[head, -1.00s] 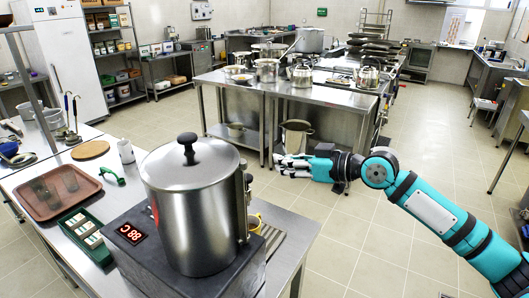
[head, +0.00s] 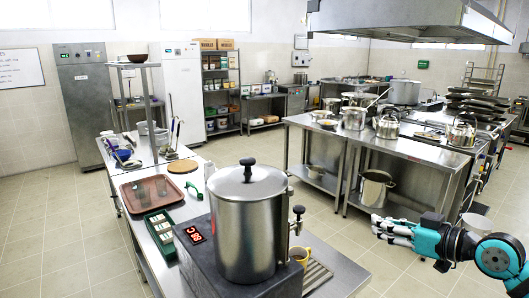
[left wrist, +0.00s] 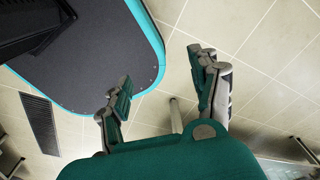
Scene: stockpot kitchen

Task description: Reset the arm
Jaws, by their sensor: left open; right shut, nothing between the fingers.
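My right arm comes in from the right edge of the head view. Its gripper (head: 392,230) is shut and empty, held in the air over the floor, to the right of the counter with the stockpot. My left gripper (left wrist: 165,95) shows only in the left wrist view. Its two fingers stand wide apart with nothing between them, above the tiled floor and beside my dark base. The left arm is out of the head view.
A lidded steel stockpot (head: 248,225) stands on a heater with a red display (head: 194,234) on the near counter. A brown tray (head: 152,192), a green box of packets (head: 160,232) and a yellow mug (head: 301,256) are beside it. A steel worktable (head: 345,135) with pots stands behind. Floor is open at left.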

